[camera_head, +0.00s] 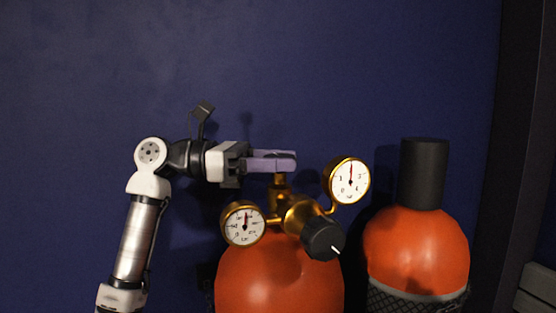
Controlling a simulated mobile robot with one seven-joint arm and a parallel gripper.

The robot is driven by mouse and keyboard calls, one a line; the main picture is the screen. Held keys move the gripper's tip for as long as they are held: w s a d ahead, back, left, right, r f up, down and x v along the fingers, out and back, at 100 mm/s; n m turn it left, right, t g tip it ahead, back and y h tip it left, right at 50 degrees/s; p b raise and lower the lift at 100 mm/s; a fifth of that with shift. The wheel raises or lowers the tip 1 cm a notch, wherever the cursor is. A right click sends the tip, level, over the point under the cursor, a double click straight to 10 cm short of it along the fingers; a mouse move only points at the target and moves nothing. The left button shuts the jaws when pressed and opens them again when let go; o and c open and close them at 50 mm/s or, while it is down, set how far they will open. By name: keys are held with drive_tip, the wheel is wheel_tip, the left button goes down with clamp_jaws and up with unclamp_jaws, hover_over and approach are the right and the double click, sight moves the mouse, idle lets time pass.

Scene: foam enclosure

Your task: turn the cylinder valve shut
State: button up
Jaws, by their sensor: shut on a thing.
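An orange cylinder (280,280) stands at the bottom middle with a brass valve body (279,193) on top. My gripper (284,161) comes in level from the left and is shut at the top of the brass valve stem. Its pale purple fingers cover the valve's handle, so the handle itself is hidden. A brass regulator (301,215) with a black knob (323,238) sits on the front of the valve. The knob has a white mark pointing down and right.
Two round gauges, a left one (243,226) and a right one (349,181), flank the regulator close below and beside my gripper. A second orange cylinder (416,247) with a black cap (423,174) stands at the right. The blue wall (300,70) is behind; space above is clear.

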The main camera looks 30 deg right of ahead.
sight(278, 155)
drive_tip(key=shift+m+g+y, duration=0.5)
drive_tip(key=shift+m+g, duration=0.1)
drive_tip(key=o, duration=1)
drive_tip(key=shift+c, duration=0.2)
drive_tip(key=shift+r, duration=0.1)
wheel_tip(278, 155, up, 20)
idle(0.8)
